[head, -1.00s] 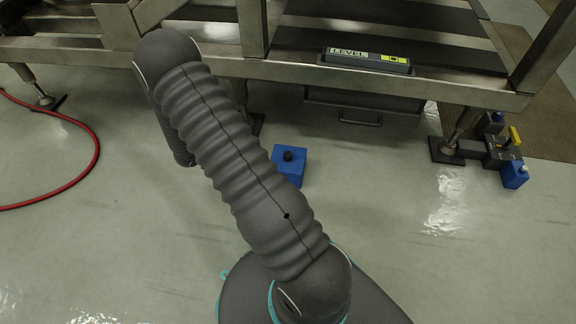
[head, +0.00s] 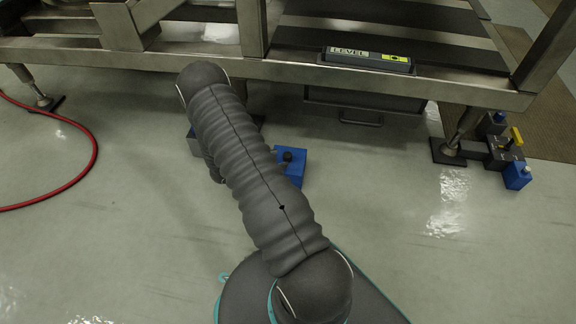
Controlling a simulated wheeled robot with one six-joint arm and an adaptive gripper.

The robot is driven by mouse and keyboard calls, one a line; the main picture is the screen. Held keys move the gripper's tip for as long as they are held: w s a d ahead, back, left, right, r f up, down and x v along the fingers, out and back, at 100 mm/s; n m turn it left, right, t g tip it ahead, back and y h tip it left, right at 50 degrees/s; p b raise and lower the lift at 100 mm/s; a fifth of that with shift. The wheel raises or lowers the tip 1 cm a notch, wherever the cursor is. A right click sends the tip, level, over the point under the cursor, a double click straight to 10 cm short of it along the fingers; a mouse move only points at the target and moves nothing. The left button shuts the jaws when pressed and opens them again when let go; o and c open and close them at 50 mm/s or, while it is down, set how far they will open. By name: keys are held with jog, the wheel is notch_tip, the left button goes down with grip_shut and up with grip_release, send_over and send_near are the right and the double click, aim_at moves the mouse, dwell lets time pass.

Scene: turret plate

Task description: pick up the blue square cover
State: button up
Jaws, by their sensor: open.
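A blue square piece with a black round knob (head: 296,173) is on the floor in the middle of the head view, just right of my arm. It looks like the blue square cover. My arm hides its left part, so I cannot tell what it rests against.
A steel frame (head: 300,75) spans the back, with a level (head: 367,60) on its edge. Another blue block (head: 517,176) sits by the right foot. A red hose (head: 90,165) lies left. The floor in front is clear.

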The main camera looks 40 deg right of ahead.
aim_at(286, 155)
jog(key=shift+w+b+x, duration=0.2)
jog(key=shift+b+x, duration=0.25)
jog(key=shift+x, duration=2.25)
jog(key=shift+r, duration=0.15)
grip_shut()
